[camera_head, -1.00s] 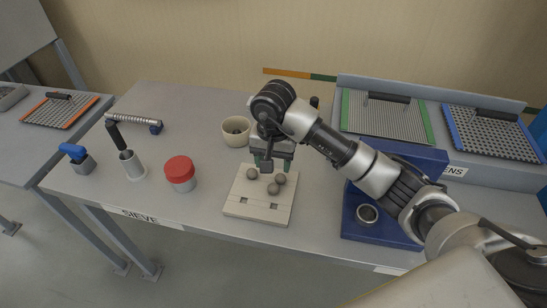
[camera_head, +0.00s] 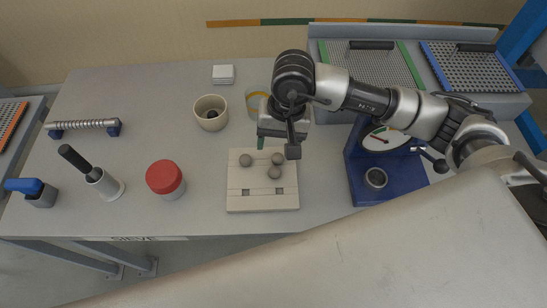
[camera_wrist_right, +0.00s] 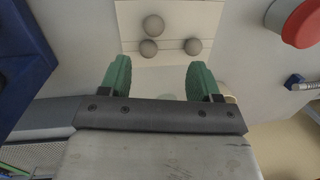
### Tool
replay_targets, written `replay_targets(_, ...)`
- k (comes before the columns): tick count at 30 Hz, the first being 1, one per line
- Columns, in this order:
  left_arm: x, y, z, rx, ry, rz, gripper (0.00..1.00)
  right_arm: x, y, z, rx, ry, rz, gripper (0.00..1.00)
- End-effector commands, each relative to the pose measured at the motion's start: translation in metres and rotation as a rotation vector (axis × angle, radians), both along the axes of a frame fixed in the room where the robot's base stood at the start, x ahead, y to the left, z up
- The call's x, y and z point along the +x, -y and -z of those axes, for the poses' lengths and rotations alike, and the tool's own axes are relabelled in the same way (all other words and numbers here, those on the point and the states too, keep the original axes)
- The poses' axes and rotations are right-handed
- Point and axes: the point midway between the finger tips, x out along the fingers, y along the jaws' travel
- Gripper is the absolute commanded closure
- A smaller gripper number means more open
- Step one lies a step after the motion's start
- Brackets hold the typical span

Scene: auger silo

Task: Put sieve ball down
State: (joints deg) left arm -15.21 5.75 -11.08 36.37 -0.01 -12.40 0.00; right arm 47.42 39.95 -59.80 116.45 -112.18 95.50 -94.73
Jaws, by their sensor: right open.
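Three grey sieve balls lie on a pale tray (camera_head: 263,201): one at the left (camera_head: 246,160), one at the right (camera_head: 277,158) and one nearer the front (camera_head: 274,172). In the right wrist view the balls (camera_wrist_right: 150,48) lie beyond my fingertips on the tray (camera_wrist_right: 125,14). My right gripper (camera_wrist_right: 158,72) is open, its green fingers apart with no ball between them. In the head view its fingers are mostly hidden behind the wrist, near the tray's back edge. My left gripper is not in view.
A cream cup (camera_head: 210,113) stands behind the tray, with a clear yellow-banded cup (camera_head: 256,102) beside it. A red-lidded jar (camera_head: 166,178) stands left. A blue dial unit (camera_head: 365,190) stands right of the tray. Table between cup and jar is clear.

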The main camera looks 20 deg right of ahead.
Motion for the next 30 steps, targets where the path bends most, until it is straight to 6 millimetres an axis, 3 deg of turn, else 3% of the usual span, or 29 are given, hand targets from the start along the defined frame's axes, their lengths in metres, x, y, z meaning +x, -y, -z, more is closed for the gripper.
replay_targets(3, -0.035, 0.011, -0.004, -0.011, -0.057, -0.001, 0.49, -0.002, -0.003, 0.019, -0.001, -0.006, 0.0, 0.37)
replay_targets(8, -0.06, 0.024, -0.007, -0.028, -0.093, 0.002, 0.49, -0.003, -0.007, 0.039, 0.0, -0.003, 0.0, 0.37)
replay_targets(11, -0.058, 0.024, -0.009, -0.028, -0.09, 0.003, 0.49, -0.003, -0.007, 0.044, -0.002, -0.002, 0.0, 0.37)
replay_targets(20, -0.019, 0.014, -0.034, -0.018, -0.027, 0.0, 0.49, -0.008, -0.01, 0.084, -0.002, -0.004, 0.001, 0.37)
replay_targets(30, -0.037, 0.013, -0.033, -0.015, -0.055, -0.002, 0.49, -0.007, -0.011, 0.095, -0.001, 0.001, 0.0, 0.37)
